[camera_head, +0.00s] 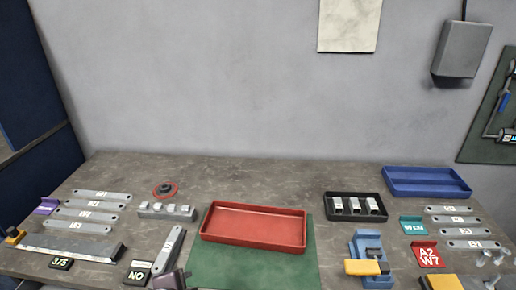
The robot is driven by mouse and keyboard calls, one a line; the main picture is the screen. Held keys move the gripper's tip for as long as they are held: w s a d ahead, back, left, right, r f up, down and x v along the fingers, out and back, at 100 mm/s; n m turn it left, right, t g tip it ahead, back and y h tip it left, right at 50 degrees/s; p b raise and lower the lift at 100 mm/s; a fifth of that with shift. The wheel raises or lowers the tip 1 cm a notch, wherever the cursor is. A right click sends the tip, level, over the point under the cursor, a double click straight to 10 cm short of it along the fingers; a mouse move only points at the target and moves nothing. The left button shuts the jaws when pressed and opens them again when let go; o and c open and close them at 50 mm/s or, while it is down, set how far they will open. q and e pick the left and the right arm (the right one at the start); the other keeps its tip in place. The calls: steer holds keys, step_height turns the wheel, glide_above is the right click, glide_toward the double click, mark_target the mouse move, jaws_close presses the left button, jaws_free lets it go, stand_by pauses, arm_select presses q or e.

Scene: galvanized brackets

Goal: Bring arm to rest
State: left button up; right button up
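Neither of my grippers can be made out in the head view. Galvanized flat brackets with white labels lie in a row at the left (92,215) and in another row at the right (455,221) of the grey table (150,170). A single labelled bracket (168,252) lies at front centre-left, beside a black "NO" sign (137,274). A red tray (254,226), which looks empty, sits on a green mat (240,268) in the middle.
A blue tray (427,181) stands at the back right, near a black tray (355,206) with metal parts. A blue fixture with yellow (366,250) stands in front. A long metal bar (65,246) lies front left. The back middle of the table is clear.

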arm_select(q)
steer(key=s+a+f+n+g+y, duration=0.1)
steer(key=s+a+f+n+g, duration=0.3)
steer(key=s+n, duration=0.7)
step_height(320, 180, down, 32)
steer(key=s+n+g+b, duration=0.1)
steer(key=n+g, duration=0.1)
steer(key=s+a+f, duration=0.2)
steer(key=s+f, duration=0.6)
steer(key=s, duration=0.1)
steer(key=s+a+f+g, duration=0.1)
steer(key=s+a+f, duration=0.1)
steer(key=s+f, duration=0.7)
steer(key=shift+s+f+b, duration=0.3)
steer(key=shift+s+b, duration=0.05)
steer(key=shift+s, duration=0.2)
